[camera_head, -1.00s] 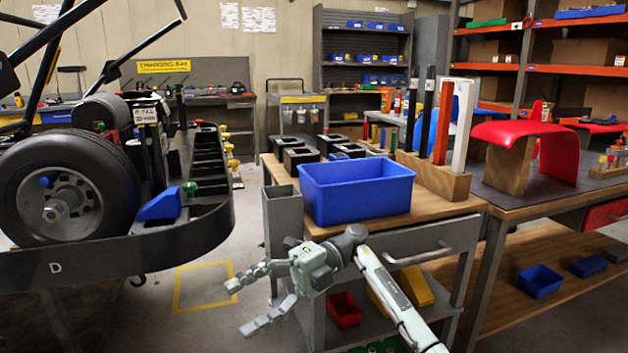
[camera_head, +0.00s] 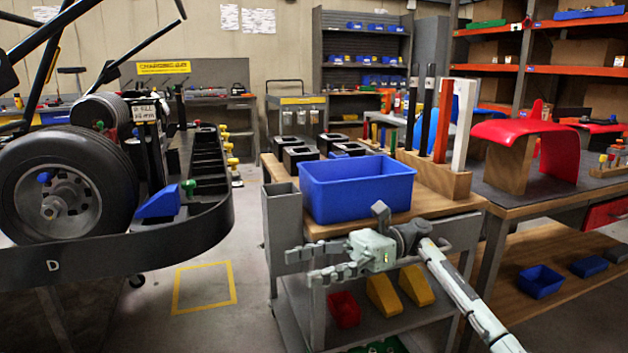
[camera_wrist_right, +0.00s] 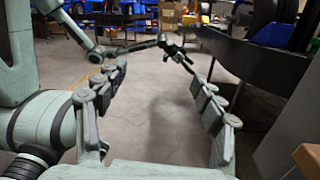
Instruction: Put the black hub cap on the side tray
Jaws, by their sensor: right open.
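I cannot make out a separate black hub cap in either view. The kart wheel (camera_head: 65,190) at the left has a black tyre, a grey rim and a grey centre. I cannot tell which surface is the side tray. My right gripper (camera_head: 305,266) is open and empty in front of the grey cart, its fingers pointing left. Its spread fingers also show in the right wrist view (camera_wrist_right: 158,85), with bare floor between them. My left gripper (camera_wrist_right: 176,50) appears small and dark beyond them, its jaws too small to read. It is outside the head view.
A blue bin (camera_head: 357,190) stands on the cart's wooden top (camera_head: 425,208), beside a wooden block with upright bars (camera_head: 440,175). Red and yellow bins sit on the shelf below. The kart stand's black rim (camera_head: 165,250) is at left. Floor between stand and cart is clear.

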